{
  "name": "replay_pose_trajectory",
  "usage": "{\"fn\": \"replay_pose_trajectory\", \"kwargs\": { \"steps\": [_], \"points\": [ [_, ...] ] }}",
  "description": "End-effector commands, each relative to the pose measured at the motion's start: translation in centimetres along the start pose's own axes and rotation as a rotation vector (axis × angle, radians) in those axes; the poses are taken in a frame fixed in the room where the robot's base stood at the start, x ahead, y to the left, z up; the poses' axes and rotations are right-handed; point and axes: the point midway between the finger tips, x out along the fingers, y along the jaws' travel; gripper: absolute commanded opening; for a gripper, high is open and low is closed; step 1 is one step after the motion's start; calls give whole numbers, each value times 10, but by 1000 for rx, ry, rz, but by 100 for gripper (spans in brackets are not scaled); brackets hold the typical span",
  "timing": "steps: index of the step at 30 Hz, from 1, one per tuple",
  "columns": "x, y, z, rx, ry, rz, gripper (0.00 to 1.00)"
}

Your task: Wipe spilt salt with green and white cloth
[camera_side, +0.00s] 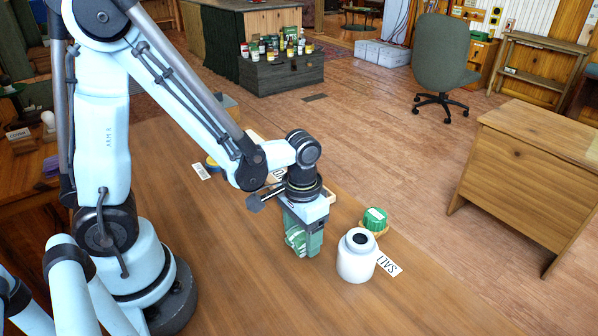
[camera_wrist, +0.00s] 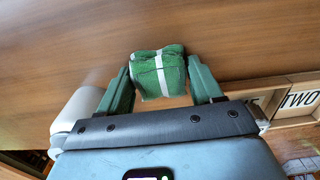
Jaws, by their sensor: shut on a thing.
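My gripper (camera_side: 303,243) is shut on the green and white cloth (camera_side: 295,238), low over the wooden table (camera_side: 235,290). In the wrist view the folded cloth (camera_wrist: 158,75) sits between the two green fingers of my gripper (camera_wrist: 161,82). I cannot tell whether the cloth touches the table. A white jar (camera_side: 356,262) with a dark round opening or top stands just right of my gripper, beside a card reading SALT (camera_side: 388,264). I cannot make out any spilt salt in either view.
A green and white item (camera_side: 375,217) sits on a small wooden base behind the jar. Light wooden compartments (camera_wrist: 300,92), one labelled TWO, lie at the right in the wrist view. A white card (camera_side: 201,172) lies farther left. The table front is clear.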

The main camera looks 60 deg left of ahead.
Motion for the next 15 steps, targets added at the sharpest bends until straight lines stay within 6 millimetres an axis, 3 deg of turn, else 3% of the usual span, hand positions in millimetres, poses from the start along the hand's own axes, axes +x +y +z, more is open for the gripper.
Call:
{"fn": "replay_pose_trajectory", "kwargs": {
  "steps": [15],
  "points": [
    [0, 0, 12, 1, -1, 0, 41]
  ]
}}
